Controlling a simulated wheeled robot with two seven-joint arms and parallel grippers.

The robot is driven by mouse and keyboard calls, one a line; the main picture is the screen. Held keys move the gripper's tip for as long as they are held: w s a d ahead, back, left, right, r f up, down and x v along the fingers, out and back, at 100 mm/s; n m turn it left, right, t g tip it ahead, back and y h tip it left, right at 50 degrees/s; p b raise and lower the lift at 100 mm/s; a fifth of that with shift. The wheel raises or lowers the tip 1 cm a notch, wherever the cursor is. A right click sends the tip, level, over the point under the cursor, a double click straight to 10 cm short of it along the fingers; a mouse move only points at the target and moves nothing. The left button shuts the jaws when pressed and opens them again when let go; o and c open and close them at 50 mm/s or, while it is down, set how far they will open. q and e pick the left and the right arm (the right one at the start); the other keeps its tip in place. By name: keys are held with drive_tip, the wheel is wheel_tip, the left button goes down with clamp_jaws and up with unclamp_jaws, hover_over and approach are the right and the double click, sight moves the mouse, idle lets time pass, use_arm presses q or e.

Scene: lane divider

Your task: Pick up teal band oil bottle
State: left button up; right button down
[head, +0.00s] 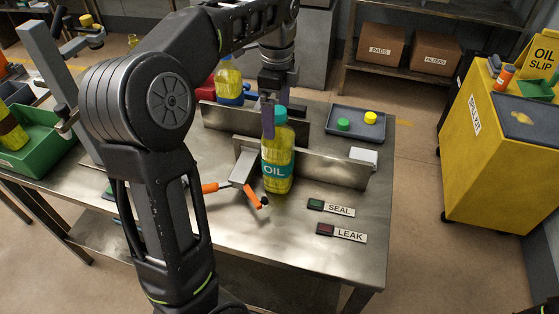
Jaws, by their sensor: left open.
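The teal band oil bottle (277,178) stands upright on the metal table, with yellow oil, a teal cap and an "OIL" label on the band. It stands at the front side of a low metal divider. My left gripper (272,112) points down at the bottle's cap and neck and is open. One finger shows along the left side of the cap; the other finger is hard to make out. I cannot tell whether the finger touches the bottle. My right gripper is not in view.
Metal dividers (328,166) run across the table. A second oil bottle (229,82) stands behind them. An orange-handled tool (238,182) lies left of the bottle. SEAL (339,210) and LEAK (350,236) plates lie front right. A tray (357,134) holds green and yellow caps.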

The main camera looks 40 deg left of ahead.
sight(278, 130)
use_arm(q)
drive_tip(key=shift+f+b, duration=0.3)
drive_tip(key=shift+f, duration=0.35)
drive_tip(key=shift+w+f+p, duration=0.2)
drive_tip(key=shift+f+p, duration=0.3)
drive_tip(key=shift+f, duration=2.05)
drive_tip(key=c, duration=2.1)
drive_tip(key=shift+r, duration=0.1)
clamp_jaws()
drive_tip(key=shift+r, duration=0.1)
